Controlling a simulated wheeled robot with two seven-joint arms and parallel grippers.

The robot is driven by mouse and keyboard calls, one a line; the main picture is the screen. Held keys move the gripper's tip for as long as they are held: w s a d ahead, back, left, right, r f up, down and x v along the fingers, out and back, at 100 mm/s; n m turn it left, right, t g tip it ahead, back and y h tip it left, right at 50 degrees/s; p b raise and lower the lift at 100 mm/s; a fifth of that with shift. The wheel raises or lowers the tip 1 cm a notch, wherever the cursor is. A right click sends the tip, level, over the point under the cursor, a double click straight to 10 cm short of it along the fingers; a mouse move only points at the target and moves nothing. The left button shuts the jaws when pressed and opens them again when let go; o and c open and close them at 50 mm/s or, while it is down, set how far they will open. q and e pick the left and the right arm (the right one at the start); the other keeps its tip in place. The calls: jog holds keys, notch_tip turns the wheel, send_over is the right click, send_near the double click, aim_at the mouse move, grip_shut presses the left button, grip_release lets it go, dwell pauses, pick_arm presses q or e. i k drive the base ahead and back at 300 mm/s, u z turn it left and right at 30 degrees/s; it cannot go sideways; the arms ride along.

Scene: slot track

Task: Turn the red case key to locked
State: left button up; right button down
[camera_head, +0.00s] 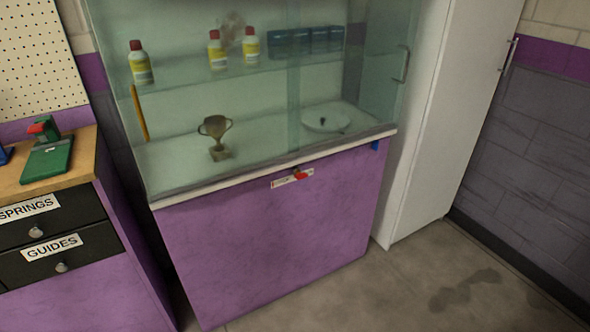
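The red case key (300,174) sits at the top edge of the purple cabinet front, under the glass of the display case (270,256). A small white label plate (283,181) with red marking lies behind and beside it. The key's handle looks tilted, slanting down to the right. The label's text is too small to read, so I cannot tell which position the key is in. Neither of my grippers is in view.
A workbench (85,160) with drawers marked SPRINGS and GUIDES stands at the left. A tall white cabinet (435,120) stands at the right. Behind the glass are bottles, blue boxes and a trophy (216,136). The floor (420,285) in front at right is clear.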

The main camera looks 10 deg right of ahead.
aim_at(299, 176)
jog(key=u, duration=0.25)
jog(key=i, duration=0.85)
jog(key=u, duration=0.35)
